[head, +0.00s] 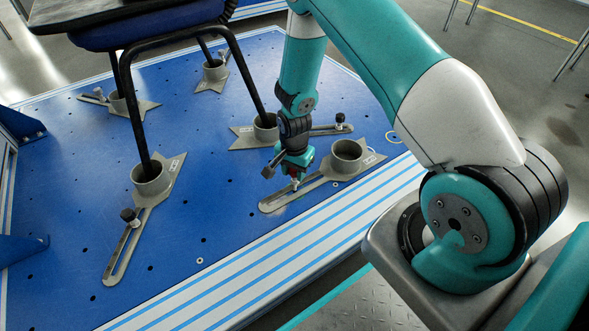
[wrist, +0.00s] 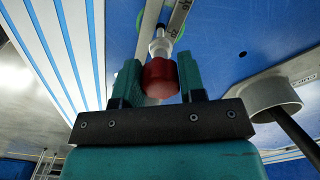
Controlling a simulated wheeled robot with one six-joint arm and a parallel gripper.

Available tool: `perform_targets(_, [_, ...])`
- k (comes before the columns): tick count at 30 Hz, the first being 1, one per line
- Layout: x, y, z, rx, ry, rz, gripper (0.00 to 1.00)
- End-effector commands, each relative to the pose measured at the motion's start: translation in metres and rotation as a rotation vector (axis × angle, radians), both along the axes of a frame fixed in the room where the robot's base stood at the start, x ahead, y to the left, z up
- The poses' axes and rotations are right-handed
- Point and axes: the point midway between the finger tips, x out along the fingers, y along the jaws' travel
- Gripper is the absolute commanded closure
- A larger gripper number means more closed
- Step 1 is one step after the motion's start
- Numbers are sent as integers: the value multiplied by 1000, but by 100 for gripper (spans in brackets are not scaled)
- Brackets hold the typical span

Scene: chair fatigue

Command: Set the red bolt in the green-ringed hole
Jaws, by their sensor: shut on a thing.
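My gripper (head: 294,174) is shut on the red bolt and points down over the slotted arm of the front grey bracket (head: 325,170). In the wrist view the red bolt head (wrist: 160,80) sits between the two fingers of my gripper (wrist: 160,78). Its pale metal shank (wrist: 160,46) points away from me, toward the slot. Pieces of a green ring (wrist: 192,8) show beside the bracket's slotted arm. Bolt, fingers and bracket hide the rest of the ring and its hole. I cannot tell whether the bolt's tip has entered the hole.
A chair frame (head: 185,38) stands with its legs in several grey cup brackets on the blue perforated plate (head: 75,200). Black-knobbed bolts (head: 130,216) hold other brackets.

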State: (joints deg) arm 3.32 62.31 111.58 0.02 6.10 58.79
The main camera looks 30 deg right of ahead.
Motion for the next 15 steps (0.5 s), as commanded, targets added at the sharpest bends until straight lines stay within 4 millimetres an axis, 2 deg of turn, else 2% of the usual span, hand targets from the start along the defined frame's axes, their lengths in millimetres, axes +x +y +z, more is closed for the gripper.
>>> perform_targets(15, [0, 0, -14, 0, 0, 0, 84])
